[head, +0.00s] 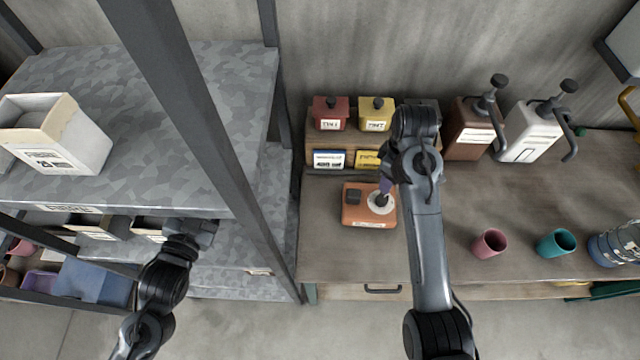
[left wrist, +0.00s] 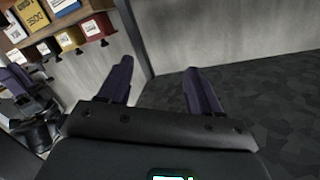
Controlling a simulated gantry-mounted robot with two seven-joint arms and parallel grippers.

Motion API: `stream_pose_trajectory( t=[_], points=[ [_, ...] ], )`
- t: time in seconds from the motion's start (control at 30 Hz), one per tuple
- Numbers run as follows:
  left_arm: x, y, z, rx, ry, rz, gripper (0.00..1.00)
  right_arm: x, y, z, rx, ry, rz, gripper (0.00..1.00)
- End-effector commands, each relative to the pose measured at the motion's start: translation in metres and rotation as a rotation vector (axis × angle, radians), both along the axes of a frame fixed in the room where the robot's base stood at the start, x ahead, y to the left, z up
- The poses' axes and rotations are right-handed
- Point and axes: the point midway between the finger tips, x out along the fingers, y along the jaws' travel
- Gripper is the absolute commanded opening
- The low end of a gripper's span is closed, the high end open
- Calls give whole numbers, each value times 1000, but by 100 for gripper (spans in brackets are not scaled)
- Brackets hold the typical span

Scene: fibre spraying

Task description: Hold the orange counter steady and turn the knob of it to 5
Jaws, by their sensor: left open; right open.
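The orange counter (head: 362,205) sits on the wooden table, left of its middle. It has a dark block on its left side and a round pale dial with a knob (head: 381,202) on its right side. My right gripper (head: 386,188) is over the knob, its fingertips close to it; I cannot tell whether they touch. My left gripper (head: 205,232) is by the grey shelf, well left of the counter. In the left wrist view my left gripper (left wrist: 160,85) is open and empty, its two purple fingers apart. The counter's reading is too small to tell.
Behind the counter stands a small wooden rack with a red box (head: 330,113) and a yellow box (head: 376,114). Brown (head: 470,130) and white (head: 528,130) pump dispensers stand right of it. Pink (head: 489,243) and teal (head: 556,244) cups stand front right. A shelf post (head: 205,120) rises between left arm and table.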

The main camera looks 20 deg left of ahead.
Motion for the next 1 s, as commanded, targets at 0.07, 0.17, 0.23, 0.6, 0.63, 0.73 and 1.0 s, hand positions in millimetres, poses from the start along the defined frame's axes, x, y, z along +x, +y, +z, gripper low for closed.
stream_pose_trajectory(
  t=[0.07,0.17,0.23,0.6,0.63,0.73,1.0],
  points=[
    [7,1,13,42,-83,-28,64,0,0,0,0,0,0,43],
    [30,-16,11,60,-152,-124,64,0,0,0,0,0,0,43],
    [46,-33,0,42,-147,-195,64,0,0,0,0,0,0,43],
    [132,-145,-76,-100,22,-670,64,0,0,0,0,0,0,43],
    [138,-153,-81,-112,45,-711,64,0,0,0,0,0,0,43],
    [151,-178,-95,-150,127,-843,64,0,0,0,0,0,0,43],
    [165,-212,-112,-230,370,-1119,64,0,0,0,0,0,0,43]
  ],
)
